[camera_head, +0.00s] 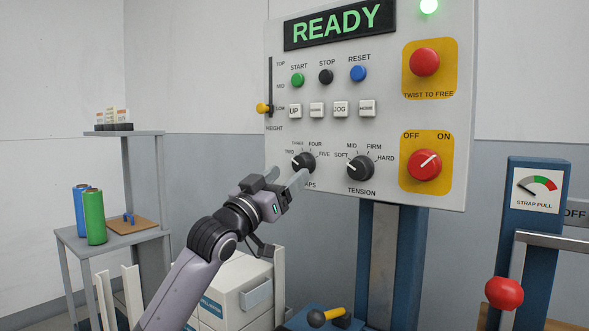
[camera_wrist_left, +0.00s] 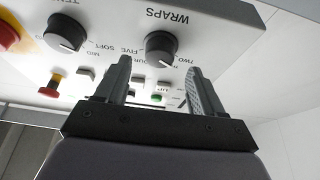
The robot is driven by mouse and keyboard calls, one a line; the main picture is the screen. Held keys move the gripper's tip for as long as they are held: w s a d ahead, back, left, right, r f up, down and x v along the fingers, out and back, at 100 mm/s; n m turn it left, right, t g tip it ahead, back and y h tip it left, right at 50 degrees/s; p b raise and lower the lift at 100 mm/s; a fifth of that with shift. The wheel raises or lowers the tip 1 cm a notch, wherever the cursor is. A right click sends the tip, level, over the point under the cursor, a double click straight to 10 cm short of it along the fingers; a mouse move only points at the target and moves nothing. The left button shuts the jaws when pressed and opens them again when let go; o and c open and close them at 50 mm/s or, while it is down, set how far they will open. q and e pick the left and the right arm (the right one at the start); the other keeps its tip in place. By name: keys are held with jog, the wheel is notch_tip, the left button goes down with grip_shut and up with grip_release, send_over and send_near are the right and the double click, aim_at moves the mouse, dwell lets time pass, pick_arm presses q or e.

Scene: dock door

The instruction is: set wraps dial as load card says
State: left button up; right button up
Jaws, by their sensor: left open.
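The black wraps dial (camera_head: 303,163) is low on the white control panel, with marks TWO, THREE, FOUR and FIVE around it. Its white pointer line points left, near TWO. The dial also shows in the left wrist view (camera_wrist_left: 160,46), upside down, just beyond and between the fingertips. My left gripper (camera_head: 287,178) is open and empty, just below and left of the dial, partly covering the WRAPS label. I cannot tell whether a finger touches the dial. Small upright cards (camera_head: 113,115) stand on the left shelf; their print is unreadable, and I cannot tell which is the load card.
The tension dial (camera_head: 360,168) is close to the right of the wraps dial. Push buttons (camera_head: 338,109) are above, and a red OFF/ON switch (camera_head: 424,164) is to the right. The display (camera_head: 338,24) reads READY. A white drawer box (camera_head: 237,292) stands below.

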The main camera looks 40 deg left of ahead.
aim_at(299, 166)
pick_arm(q)
jog(key=shift+x, duration=1.85)
jog(key=c, duration=1.1)
